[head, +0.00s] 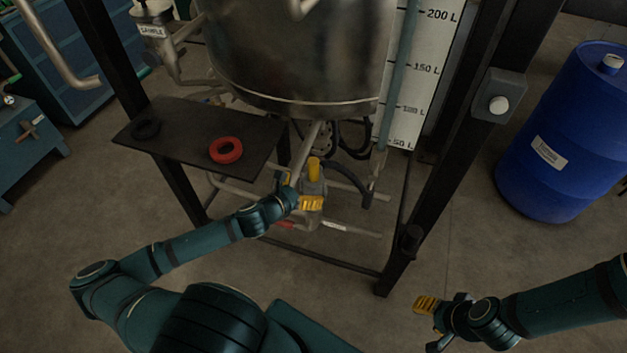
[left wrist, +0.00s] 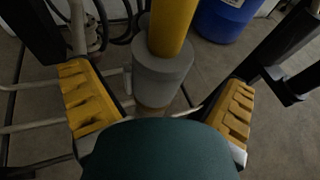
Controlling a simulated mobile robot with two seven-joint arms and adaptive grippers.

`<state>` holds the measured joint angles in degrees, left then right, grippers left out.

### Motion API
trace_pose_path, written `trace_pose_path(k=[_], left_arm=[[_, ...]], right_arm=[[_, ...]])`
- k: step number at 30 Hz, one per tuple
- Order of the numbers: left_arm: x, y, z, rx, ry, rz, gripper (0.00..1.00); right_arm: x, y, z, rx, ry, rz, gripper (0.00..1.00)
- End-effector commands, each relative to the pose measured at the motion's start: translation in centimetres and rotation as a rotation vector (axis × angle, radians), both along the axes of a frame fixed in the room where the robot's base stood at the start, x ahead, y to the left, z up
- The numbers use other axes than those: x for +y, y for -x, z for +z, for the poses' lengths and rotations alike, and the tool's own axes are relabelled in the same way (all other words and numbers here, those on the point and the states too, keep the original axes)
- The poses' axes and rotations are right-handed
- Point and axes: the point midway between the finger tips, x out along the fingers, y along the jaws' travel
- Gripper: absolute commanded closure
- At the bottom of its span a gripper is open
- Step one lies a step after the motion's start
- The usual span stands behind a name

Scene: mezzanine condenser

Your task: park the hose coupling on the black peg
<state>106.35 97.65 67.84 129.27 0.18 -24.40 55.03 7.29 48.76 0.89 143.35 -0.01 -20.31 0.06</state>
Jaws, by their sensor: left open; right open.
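A grey cylindrical body (left wrist: 162,76) with a yellow cylindrical top (left wrist: 172,25) stands between the fingers of my left gripper in the left wrist view. I cannot tell for certain whether it is the hose coupling. The yellow top also shows in the head view (head: 314,169), below the steel vessel. My left gripper (head: 304,194) is open around it, with gaps on both sides in the wrist view. A short black cylinder (head: 410,240), possibly the black peg, is on the frame's right front post. My right gripper (head: 425,325) is open and empty at the lower right.
The steel vessel (head: 295,60) hangs above within a black frame (head: 440,150). Black hoses (head: 352,150) and pipes crowd the space below it. A dark shelf (head: 185,122) at left holds a red ring (head: 226,150) and a black ring (head: 146,129). A blue drum (head: 565,140) stands right.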

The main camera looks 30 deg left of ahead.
Motion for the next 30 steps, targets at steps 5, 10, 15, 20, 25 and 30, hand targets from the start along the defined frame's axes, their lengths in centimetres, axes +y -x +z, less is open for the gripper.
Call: trace_pose_path(k=[5, 10, 15, 20, 25, 30], left_arm=[[-0.5, -2.5, -0.6, 0.000, 0.001, -0.003, 0.00], [-0.7, -3.5, -0.8, 0.000, 0.001, -0.002, 0.00], [-0.6, -3.5, -0.8, 0.001, 0.000, -0.001, 0.00], [-0.6, -3.4, -0.8, 0.001, 0.000, -0.001, 0.46], [-0.6, -3.4, -0.8, 0.000, 0.000, -0.001, 0.80], [-0.7, -3.4, -0.7, -0.002, 0.000, -0.002, 0.80]], right_arm=[[0.0, -0.2, -0.9, -0.004, 0.000, -0.001, 0.53], [0.0, -0.2, -1.0, -0.005, 0.001, -0.001, 0.53], [0.0, -0.2, -0.9, -0.005, 0.001, -0.001, 0.53], [0.0, -0.2, -0.9, -0.005, 0.001, -0.001, 0.53], [0.0, -0.2, -0.9, -0.005, 0.001, -0.001, 0.53], [0.0, -0.2, -0.9, -0.005, 0.001, -0.001, 0.53]])
